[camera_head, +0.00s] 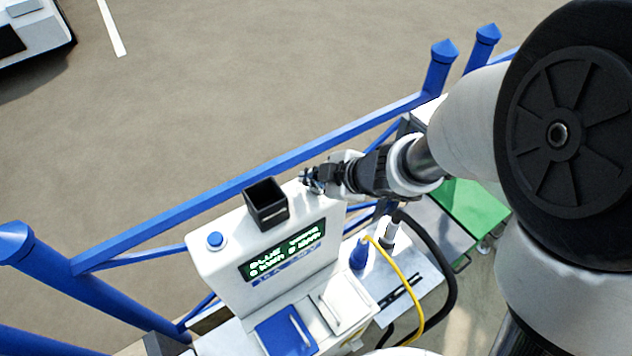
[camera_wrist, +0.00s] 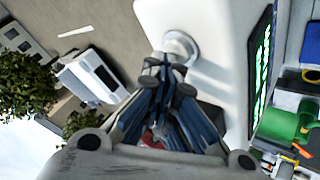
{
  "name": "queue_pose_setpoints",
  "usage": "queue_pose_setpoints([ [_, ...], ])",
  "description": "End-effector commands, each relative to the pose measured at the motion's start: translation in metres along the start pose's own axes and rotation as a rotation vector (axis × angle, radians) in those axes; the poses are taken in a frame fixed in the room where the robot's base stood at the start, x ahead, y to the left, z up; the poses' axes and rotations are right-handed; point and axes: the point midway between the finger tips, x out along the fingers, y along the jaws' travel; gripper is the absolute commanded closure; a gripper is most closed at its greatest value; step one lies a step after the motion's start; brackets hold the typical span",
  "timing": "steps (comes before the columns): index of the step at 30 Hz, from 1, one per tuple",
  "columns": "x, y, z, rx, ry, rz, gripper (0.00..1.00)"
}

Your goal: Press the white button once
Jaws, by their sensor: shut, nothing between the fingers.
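The white button (camera_wrist: 182,44) is a round white knob on the face of a white console, just beyond my fingertips in the wrist view. In the head view my gripper (camera_head: 310,180) is at the console's upper right corner and hides the button. My gripper also shows in the wrist view (camera_wrist: 166,64), with its fingers together and nothing held. The fingertips overlap the button's lower edge in the picture; I cannot tell whether they touch it. The console (camera_head: 220,280) also has a blue button (camera_head: 215,240) at its top left.
A black open box (camera_head: 266,204) stands on the console's top between the blue button and my gripper. A lit display (camera_head: 285,255) is below it. Blue railing (camera_head: 200,215) runs behind. A yellow hose (camera_head: 410,320) and a black hose (camera_head: 452,270) hang at the right.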

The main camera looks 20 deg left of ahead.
Motion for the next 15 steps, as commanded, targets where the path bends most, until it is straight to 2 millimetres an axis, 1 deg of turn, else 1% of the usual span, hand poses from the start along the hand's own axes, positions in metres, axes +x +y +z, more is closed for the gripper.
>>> queue_pose_setpoints([
  [15,-0.014,0.010,-0.010,-0.001,-0.001,-0.001,1.00],
])
